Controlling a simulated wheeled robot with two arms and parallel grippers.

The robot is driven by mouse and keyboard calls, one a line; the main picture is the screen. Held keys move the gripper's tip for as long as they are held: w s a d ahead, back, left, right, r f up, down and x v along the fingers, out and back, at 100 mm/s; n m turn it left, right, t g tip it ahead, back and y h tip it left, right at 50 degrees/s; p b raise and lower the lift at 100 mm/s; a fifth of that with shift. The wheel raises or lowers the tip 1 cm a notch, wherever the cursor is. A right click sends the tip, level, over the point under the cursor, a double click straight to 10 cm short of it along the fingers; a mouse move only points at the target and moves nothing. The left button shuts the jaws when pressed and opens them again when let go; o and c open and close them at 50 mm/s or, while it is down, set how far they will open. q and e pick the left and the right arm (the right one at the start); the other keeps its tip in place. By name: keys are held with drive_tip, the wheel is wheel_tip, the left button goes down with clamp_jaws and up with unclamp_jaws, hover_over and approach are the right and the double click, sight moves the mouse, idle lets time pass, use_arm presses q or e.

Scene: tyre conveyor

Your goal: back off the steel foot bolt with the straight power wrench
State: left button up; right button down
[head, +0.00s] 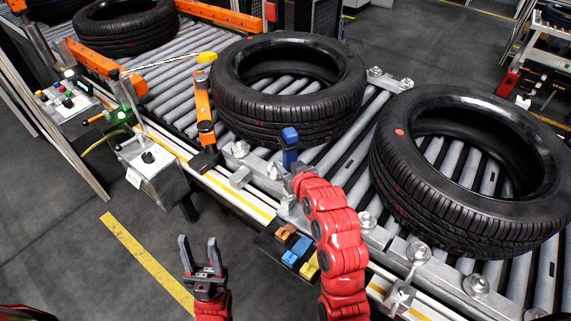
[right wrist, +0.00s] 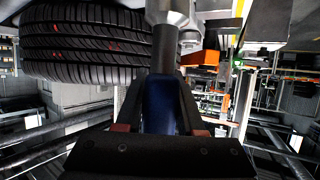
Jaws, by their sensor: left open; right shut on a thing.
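My right gripper (head: 294,172) is shut on a blue tool (head: 291,150), which looks like the straight power wrench, beside the conveyor's steel side rail. In the right wrist view the dark blue tool body (right wrist: 165,105) stands between the fingers. Its grey nose (right wrist: 163,45) points up toward a steel part (right wrist: 178,12); I cannot tell if they touch. Several steel bolts sit along the rail, among them one near the gripper (head: 275,170) and one further right (head: 420,252). I cannot tell which is the foot bolt. My left gripper (head: 202,258) is open and empty above the floor.
Tyres lie on the roller conveyor, one behind the right gripper (head: 228,105) and one to its right (head: 440,190). A dark tray (head: 268,243) with orange, blue and yellow items hangs at the conveyor's side. A control box (head: 155,172) stands left. The floor around the left gripper is clear.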

drive_tip(key=shift+r, duration=0.1)
idle(0.8)
drive_tip(key=shift+f+b, duration=1.05)
drive_tip(key=shift+f, duration=0.25)
idle(1.1)
drive_tip(key=shift+s+f, duration=0.1)
drive_tip(key=shift+f, duration=0.25)
idle(0.5)
drive_tip(key=shift+r, duration=0.15)
wheel_tip(320, 180, up, 7)
drive_tip(key=p, duration=0.1)
drive_tip(key=shift+r, duration=0.2)
idle(0.7)
idle(0.9)
